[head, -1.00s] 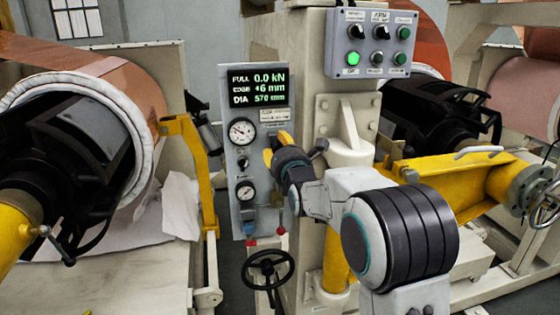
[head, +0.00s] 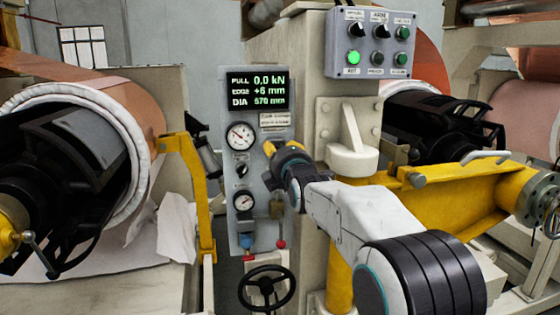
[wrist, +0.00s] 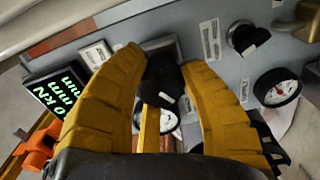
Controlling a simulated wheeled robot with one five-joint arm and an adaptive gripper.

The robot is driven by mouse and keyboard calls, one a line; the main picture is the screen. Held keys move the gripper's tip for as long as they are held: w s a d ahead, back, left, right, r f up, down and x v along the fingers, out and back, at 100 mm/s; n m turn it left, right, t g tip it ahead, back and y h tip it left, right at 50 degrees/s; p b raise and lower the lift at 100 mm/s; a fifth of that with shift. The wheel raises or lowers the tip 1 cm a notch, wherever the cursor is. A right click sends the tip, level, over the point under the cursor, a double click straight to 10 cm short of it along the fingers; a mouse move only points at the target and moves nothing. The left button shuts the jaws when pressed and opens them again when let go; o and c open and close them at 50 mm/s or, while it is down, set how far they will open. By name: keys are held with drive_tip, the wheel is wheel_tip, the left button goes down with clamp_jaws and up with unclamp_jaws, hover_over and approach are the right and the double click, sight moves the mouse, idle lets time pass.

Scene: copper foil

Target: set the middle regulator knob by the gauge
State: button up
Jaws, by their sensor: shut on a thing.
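My gripper (wrist: 165,85) has its yellow fingers around a black knob (wrist: 162,82) on the grey panel (head: 232,215). In the head view my gripper (head: 268,149) is at the panel, right of the upper gauge, and hides the held knob. The upper gauge (head: 240,136) has a white face; its scale is too small to read. Part of it shows behind the knob in the wrist view (wrist: 168,122). A small dark knob (head: 241,170) sits between it and the lower gauge (head: 244,201). The display (head: 258,89) reads 0.0 kN, +6 mm, 570 mm.
Another black knob (wrist: 246,38) is beside the lower gauge in the wrist view. A red-tipped lever (head: 281,243) and a black handwheel (head: 266,288) are below. A yellow bracket (head: 190,185) and a copper roll (head: 135,105) are at left; a button box (head: 385,43) is above right.

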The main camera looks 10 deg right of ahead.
drive_tip(key=m+b, duration=0.2)
drive_tip(key=m, duration=0.2)
drive_tip(key=shift+m, duration=0.3)
drive_tip(key=m+b, duration=0.1)
drive_tip(key=m, duration=0.2)
drive_tip(key=shift+r+m, duration=0.1)
drive_tip(key=shift+m, duration=0.2)
drive_tip(key=m+b, duration=0.1)
drive_tip(key=m, duration=0.3)
drive_tip(key=shift+m, duration=0.3)
drive_tip(key=m+b, duration=0.1)
drive_tip(key=m, duration=0.3)
drive_tip(key=shift+m, duration=0.3)
drive_tip(key=m, duration=0.3)
drive_tip(key=shift+r+m+b, duration=0.1)
drive_tip(key=shift+m+b, duration=0.2)
drive_tip(key=m, duration=0.3)
drive_tip(key=shift+m, duration=0.3)
drive_tip(key=m+b, duration=0.1)
drive_tip(key=m, duration=0.6)
